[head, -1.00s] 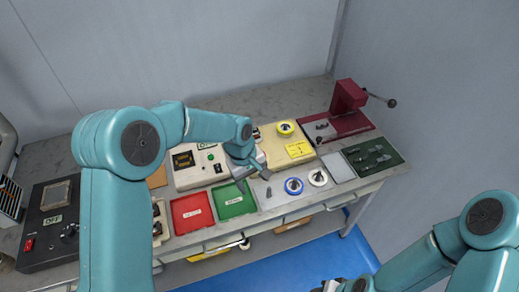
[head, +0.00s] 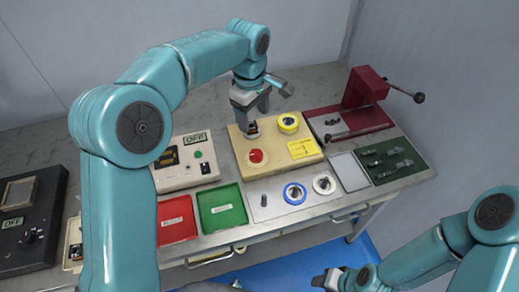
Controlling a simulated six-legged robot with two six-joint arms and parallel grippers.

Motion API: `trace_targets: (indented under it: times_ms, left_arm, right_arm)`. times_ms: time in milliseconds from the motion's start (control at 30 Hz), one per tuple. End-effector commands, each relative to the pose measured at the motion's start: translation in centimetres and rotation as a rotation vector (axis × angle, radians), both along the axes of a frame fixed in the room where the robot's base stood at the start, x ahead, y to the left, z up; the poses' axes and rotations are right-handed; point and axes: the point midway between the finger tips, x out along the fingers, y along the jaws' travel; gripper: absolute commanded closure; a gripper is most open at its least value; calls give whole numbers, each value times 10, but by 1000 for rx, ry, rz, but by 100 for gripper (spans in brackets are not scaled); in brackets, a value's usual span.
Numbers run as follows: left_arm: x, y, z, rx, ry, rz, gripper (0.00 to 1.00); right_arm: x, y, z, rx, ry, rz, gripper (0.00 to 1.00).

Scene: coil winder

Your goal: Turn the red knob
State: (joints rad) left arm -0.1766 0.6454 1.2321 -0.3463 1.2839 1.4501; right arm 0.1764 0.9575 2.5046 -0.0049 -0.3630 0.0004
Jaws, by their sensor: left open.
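The red knob (head: 256,156) is a small round knob on the front left part of a beige panel (head: 283,166) on the bench. My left gripper (head: 252,104) is open and empty, fingers pointing down. It hangs over the panel's back left part, behind the red knob and apart from it. My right gripper (head: 326,281) shows at the bottom edge, far from the panel; its jaws are too unclear to read.
A yellow-ringed spool (head: 288,120) and a yellow label (head: 302,148) are on the panel. Left is a white control box (head: 181,171); in front are red (head: 176,222) and green (head: 220,210) trays. A dark red winder (head: 365,90) with a crank stands right.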

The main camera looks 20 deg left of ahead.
Motion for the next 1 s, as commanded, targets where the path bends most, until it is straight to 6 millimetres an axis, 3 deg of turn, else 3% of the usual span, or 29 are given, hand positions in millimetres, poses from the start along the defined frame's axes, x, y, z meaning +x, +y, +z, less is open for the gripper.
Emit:
trace_targets:
  times_ms: [267,700,1000]
  left_arm:
    - [-8,1,-23,1,6,3,29]
    - [-5,-2,-124,1,7,3,29]
    - [1,-4,-163,0,3,4,29]
  right_arm:
    - [0,0,-2,0,0,1,57]
    - [0,0,10,0,0,1,57]
    - [0,0,15,0,0,0,57]
